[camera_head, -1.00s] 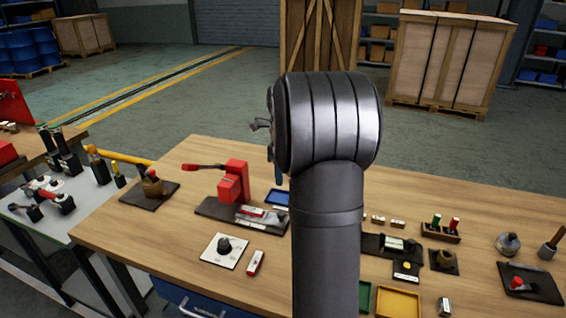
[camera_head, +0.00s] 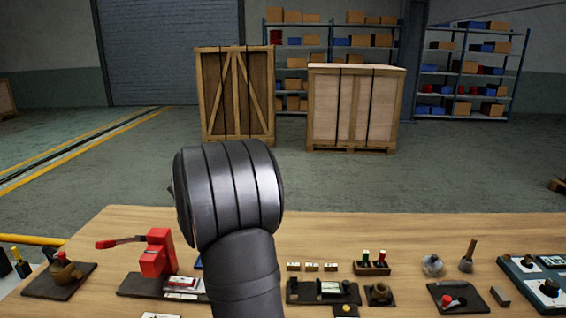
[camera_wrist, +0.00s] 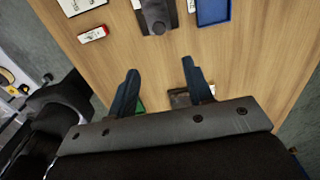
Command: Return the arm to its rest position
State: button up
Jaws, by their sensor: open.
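My gripper (camera_wrist: 160,67) shows in the wrist view with its two dark blue fingers apart and nothing between them. Wood tabletop lies beyond the fingertips. In the head view my gripper is hidden behind my own grey arm, which rises over the front of the wooden workbench (camera_head: 420,228). In the wrist view a blue tray (camera_wrist: 213,12), a dark fixture (camera_wrist: 156,14) and a small red and white block (camera_wrist: 93,33) lie beyond the fingers.
On the bench, a red lever device (camera_head: 158,252) stands left of my arm. A rack with red and green pegs (camera_head: 372,267), a grey flask (camera_head: 432,265) and a blue-grey control panel (camera_head: 540,280) stand to the right. Wooden crates (camera_head: 352,105) stand on the floor behind.

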notch_tip(320, 180, down, 16)
jog(key=shift+a+r, duration=0.1)
jog(key=shift+r, duration=0.1)
jog(key=shift+a, duration=0.25)
jog(key=shift+r, duration=0.1)
